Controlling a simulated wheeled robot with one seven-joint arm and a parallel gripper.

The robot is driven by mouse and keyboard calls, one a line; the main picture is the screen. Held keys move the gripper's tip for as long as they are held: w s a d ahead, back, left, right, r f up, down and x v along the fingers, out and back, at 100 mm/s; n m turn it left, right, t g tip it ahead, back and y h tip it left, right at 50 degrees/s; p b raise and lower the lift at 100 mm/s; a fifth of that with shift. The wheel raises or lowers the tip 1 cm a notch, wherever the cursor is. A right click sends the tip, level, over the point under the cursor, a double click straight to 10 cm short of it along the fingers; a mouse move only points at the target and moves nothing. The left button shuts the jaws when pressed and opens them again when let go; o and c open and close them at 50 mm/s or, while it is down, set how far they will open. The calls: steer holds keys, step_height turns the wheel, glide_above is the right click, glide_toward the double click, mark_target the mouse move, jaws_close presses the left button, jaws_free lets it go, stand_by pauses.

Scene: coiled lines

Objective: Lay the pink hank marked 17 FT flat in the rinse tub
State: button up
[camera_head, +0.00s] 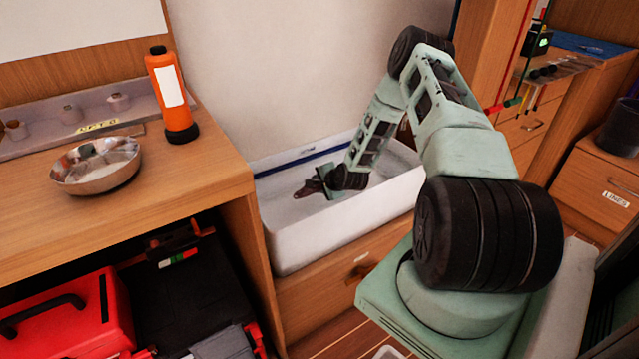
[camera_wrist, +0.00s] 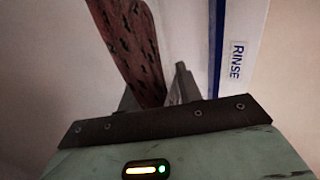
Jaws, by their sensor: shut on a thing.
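The white rinse tub (camera_head: 345,232) stands in the corner beyond the counter, with a blue stripe along its back inner wall. In the wrist view its wall (camera_wrist: 257,25) carries the blue stripe and the word RINSE. My gripper (camera_head: 322,183) reaches down inside the tub. It is shut on a dull pinkish-red, dark-flecked hank (camera_wrist: 131,45), which also shows as a small dark red shape in the head view (camera_head: 308,189). No 17 FT mark can be read on it. I cannot tell whether the hank touches the tub floor.
The wooden counter (camera_head: 200,185) left of the tub holds a metal bowl (camera_head: 97,167) and an orange flashlight (camera_head: 172,95). A red toolbox (camera_head: 75,320) sits below. A drawer unit marked LINES (camera_head: 600,195) stands at right. The visible tub floor looks otherwise clear.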

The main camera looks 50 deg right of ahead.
stand_by(0.3)
steer(key=o, duration=1.1)
steer(key=shift+o, duration=0.2)
step_height(320, 180, up, 10)
steer(key=shift+p, duration=0.8)
